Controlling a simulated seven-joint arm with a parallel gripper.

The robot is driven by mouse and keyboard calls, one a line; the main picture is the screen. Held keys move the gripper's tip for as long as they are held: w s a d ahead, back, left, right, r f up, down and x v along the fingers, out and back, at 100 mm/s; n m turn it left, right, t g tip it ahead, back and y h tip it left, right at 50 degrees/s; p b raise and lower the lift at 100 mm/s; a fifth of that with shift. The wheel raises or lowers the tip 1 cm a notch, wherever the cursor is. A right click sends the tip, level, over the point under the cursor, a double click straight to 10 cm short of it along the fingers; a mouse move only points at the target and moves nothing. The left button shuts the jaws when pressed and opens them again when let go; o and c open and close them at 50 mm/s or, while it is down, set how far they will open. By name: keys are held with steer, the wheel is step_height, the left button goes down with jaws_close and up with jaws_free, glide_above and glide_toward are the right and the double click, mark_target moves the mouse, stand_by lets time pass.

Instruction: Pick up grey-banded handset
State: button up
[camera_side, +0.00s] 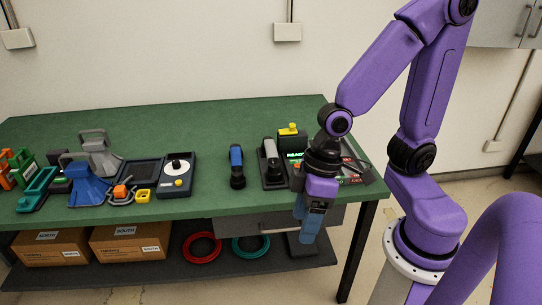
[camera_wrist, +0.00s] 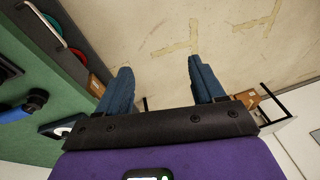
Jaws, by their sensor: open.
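The handset with a light grey band (camera_side: 270,149) stands in a dark base near the front right of the green bench in the side view. A second handset with a blue band (camera_side: 236,157) is just left of it. My gripper (camera_side: 309,222) points down in front of the bench's front edge, right of the grey-banded handset and apart from it. In the wrist view my gripper (camera_wrist: 160,85) is open, with its two blue fingers spread and only floor between them. The blue-banded handset (camera_wrist: 34,102) shows at the left there.
A dial box (camera_side: 177,175), blue and grey holders and orange pieces fill the left. Cartons (camera_side: 128,241) and coils lie on the lower shelf. The bench's back is clear.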

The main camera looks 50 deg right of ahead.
steer(key=w+a+f+m+t, duration=0.2)
steer(key=w+f+m+t, duration=0.15)
steer(key=w+m, duration=0.4)
steer(key=m+t+h, duration=0.5)
steer(key=m+h, duration=0.5)
steer(key=h, duration=0.3)
glide_toward(271, 148)
steer(key=shift+x, duration=4.55)
steer(key=shift+t, duration=0.25)
steer(key=c, duration=1.2)
